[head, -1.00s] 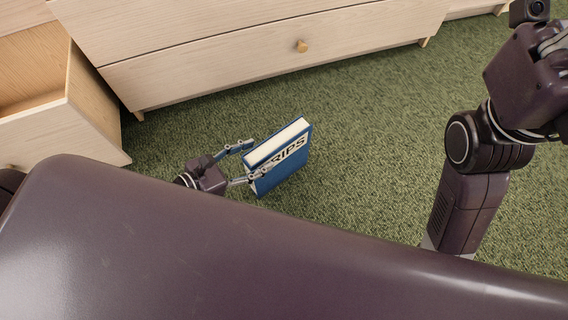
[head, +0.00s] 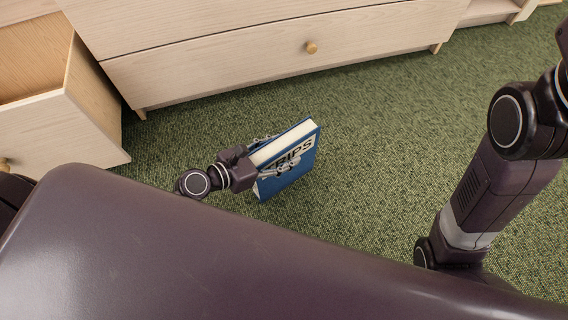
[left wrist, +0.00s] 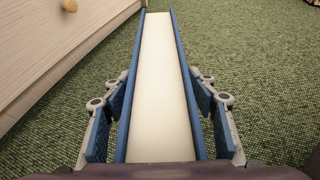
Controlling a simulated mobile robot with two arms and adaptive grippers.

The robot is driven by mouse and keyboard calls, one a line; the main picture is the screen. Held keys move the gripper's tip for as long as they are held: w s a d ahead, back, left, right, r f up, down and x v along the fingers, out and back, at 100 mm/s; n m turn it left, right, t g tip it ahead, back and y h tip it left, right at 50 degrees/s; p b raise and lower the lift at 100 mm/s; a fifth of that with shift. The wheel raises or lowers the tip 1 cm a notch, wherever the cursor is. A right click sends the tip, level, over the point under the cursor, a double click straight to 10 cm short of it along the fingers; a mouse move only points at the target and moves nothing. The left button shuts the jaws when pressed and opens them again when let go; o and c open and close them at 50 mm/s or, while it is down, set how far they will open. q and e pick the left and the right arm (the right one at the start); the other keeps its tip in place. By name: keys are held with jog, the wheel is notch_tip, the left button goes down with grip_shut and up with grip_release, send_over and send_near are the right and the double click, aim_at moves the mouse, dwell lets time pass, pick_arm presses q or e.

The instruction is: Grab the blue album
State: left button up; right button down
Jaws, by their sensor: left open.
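The blue album (head: 291,168) stands upright on the green carpet in the head view, with white lettering panel and pale page edges on top. In the left wrist view the album (left wrist: 157,84) runs up the middle, pages facing the camera and a blue cover on each side. My left gripper (head: 272,156) reaches it from the left, with one finger on each side of the album. In the left wrist view its fingers (left wrist: 160,120) are open, with small gaps to the covers. My right gripper is outside the head view; only my right arm's links show at the right.
A pale wooden dresser (head: 230,62) with a round knob stands behind the album. An open drawer (head: 75,105) juts out at the left. Green carpet (head: 400,130) is clear to the right of the album.

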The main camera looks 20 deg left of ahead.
pick_arm(q)
grip_shut()
dwell(0.4)
jog(key=shift+r, duration=0.15)
